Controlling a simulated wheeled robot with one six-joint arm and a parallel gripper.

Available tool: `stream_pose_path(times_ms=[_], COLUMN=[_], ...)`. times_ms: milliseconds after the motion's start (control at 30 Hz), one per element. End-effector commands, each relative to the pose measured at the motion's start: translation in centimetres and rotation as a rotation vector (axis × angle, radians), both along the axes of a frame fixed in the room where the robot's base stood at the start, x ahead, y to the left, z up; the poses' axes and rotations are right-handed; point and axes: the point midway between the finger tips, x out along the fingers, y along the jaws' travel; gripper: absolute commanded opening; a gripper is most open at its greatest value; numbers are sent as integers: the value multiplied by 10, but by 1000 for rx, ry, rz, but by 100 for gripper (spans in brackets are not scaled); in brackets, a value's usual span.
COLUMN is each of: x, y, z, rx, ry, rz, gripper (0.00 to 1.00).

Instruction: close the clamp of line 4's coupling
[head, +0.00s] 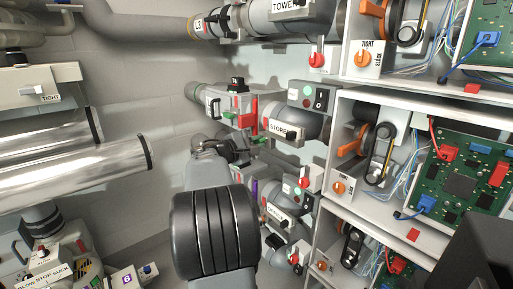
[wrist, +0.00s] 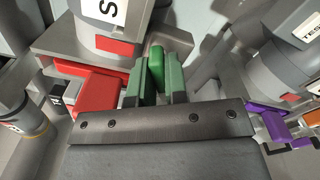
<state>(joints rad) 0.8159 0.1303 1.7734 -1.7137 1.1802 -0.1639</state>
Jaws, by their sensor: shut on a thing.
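My gripper (wrist: 155,75) is shut on a green lever (wrist: 155,58), which stands upright between its two green-faced fingers in the wrist view. The lever is at the near side of a grey coupling body (wrist: 68,42), beside a red part (wrist: 105,92). In the head view my gripper (head: 240,148) is at the middle, below a red handle (head: 240,110) and beside the pipe labelled STORES (head: 292,128). My arm and gripper hide part of the coupling there. I cannot read a line 4 label, nor tell whether the clamp is closed.
A purple lever (wrist: 266,116) and an orange part (wrist: 301,143) sit close on the right in the wrist view. In the head view, shelves with circuit boards (head: 465,180) stand at the right. Large metal tubes (head: 75,165) project from the left.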

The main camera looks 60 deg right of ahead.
Motion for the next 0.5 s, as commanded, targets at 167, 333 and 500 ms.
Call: stream_pose_path(times_ms=[167,333,500], x=[0,0,0], y=[0,0,0], z=[-1,0,-1], rx=[-4,-4,-4], ry=[-11,-11,-11], rz=[-3,-3,-3], gripper=[0,0,16])
